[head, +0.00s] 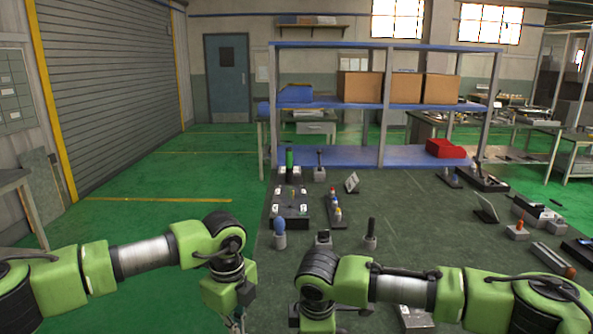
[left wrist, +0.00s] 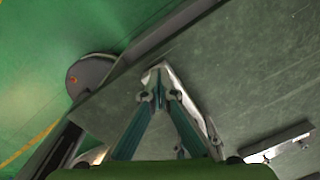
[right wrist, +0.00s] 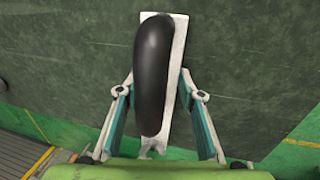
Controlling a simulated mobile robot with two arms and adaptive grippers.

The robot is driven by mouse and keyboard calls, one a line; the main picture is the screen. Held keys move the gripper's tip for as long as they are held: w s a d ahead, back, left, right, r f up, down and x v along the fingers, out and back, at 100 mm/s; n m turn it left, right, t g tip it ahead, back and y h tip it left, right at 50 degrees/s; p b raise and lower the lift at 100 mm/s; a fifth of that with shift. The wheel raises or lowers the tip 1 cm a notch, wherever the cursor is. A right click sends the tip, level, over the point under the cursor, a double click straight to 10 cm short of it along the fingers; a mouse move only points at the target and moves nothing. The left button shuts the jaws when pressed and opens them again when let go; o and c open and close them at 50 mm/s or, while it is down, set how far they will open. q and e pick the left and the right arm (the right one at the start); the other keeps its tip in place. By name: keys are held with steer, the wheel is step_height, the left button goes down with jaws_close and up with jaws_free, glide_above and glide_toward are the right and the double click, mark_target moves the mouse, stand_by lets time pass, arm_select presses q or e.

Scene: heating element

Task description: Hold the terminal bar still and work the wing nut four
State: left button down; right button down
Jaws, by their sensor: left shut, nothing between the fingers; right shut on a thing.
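My left gripper (left wrist: 157,92) hangs over the left edge of the dark green bench top, fingertips together and empty. Its tip also shows at the bottom of the head view (head: 237,322). My right gripper (right wrist: 158,90) is shut on a thick, rounded black handle (right wrist: 153,65), with its fingers on both sides of it. A pale, narrow plate (right wrist: 177,60) shows under and beside the handle. In the head view my right arm hides this gripper. A pale bar with small dark fittings (left wrist: 280,143) lies on the bench in the left wrist view. I cannot make out the wing nut four.
Several handled tools stand on the bench (head: 400,200), among them a blue-handled one (head: 279,230) and a black-handled one (head: 370,231). A blue shelf (head: 400,105) with cardboard boxes stands behind. Green floor lies open to the left. The bench middle has bare room.

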arm_select(q)
steer(key=shift+w+d, duration=0.3)
steer(key=shift+d, duration=0.15)
stand_by(0.4)
steer(key=shift+w, duration=0.2)
steer(key=shift+w+a, duration=0.2)
steer(key=shift+a, duration=0.05)
step_height(320, 180, up, 6)
steer(key=shift+s, duration=0.2)
steer(key=shift+r, duration=0.1)
steer(key=shift+s+a+f+m, duration=0.1)
steer(key=shift+a+f+m, duration=0.1)
steer(key=shift+f+m, duration=0.8)
steer(key=shift+a+f+m, duration=0.2)
steer(key=shift+f+m, duration=0.8)
steer(key=shift+f, duration=0.05)
steer(key=shift+s+a+f+m, duration=0.1)
steer(key=shift+a+f+m, duration=0.1)
steer(key=shift+f+m, duration=0.8)
